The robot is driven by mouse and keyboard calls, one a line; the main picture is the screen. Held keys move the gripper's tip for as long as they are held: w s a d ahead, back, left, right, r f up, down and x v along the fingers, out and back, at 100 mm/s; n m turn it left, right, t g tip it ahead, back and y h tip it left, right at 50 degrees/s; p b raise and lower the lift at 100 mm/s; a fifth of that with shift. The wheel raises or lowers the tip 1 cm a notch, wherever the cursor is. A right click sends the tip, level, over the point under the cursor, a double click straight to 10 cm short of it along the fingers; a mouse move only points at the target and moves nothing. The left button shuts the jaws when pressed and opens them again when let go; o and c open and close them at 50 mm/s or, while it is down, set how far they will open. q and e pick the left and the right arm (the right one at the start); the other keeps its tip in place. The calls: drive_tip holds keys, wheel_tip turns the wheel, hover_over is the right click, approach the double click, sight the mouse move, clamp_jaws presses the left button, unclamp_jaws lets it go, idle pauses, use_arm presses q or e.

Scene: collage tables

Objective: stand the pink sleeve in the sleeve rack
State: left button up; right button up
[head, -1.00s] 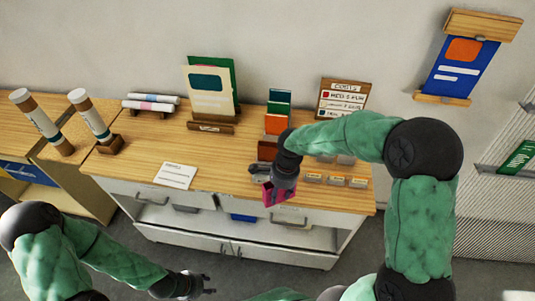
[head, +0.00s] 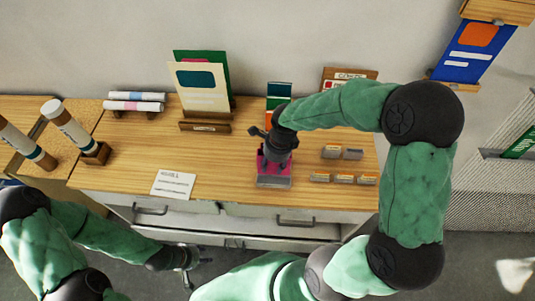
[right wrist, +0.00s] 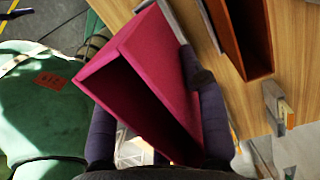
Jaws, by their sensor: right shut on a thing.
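The pink sleeve (head: 276,170) is in my right gripper (head: 270,152), above the front part of the wooden counter. In the right wrist view the sleeve (right wrist: 150,75) is a tilted, hollow box with an open side, between the two dark fingers (right wrist: 155,110). Behind the gripper, green and orange upright pieces (head: 279,90) stand in a stepped row; their lower part is hidden by my arm, and I cannot tell whether this is the sleeve rack. A brown-red open box (right wrist: 240,35) shows beside the sleeve in the wrist view. My left gripper (head: 195,270) is open and empty, low in front of the counter.
Several small card holders (head: 343,177) stand right of my right gripper. A white note card (head: 173,184) lies at the front left. A folder stand (head: 204,127), rolls on a cradle (head: 134,102) and tubes (head: 70,130) are further left. The counter's middle left is clear.

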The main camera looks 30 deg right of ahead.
sight(273, 173)
drive_tip(key=shift+s+f+b, duration=0.3)
drive_tip(key=shift+s+f, duration=0.05)
drive_tip(key=shift+f, duration=0.1)
drive_tip(key=shift+w+f+b, duration=0.1)
drive_tip(key=shift+f+b, duration=0.25)
drive_tip(key=shift+f, duration=0.3)
drive_tip(key=shift+f+b, duration=0.5)
drive_tip(key=shift+f, duration=0.35)
drive_tip(key=shift+f+b, duration=0.9)
drive_tip(key=shift+b, duration=0.15)
drive_tip(key=shift+f+b, duration=0.85)
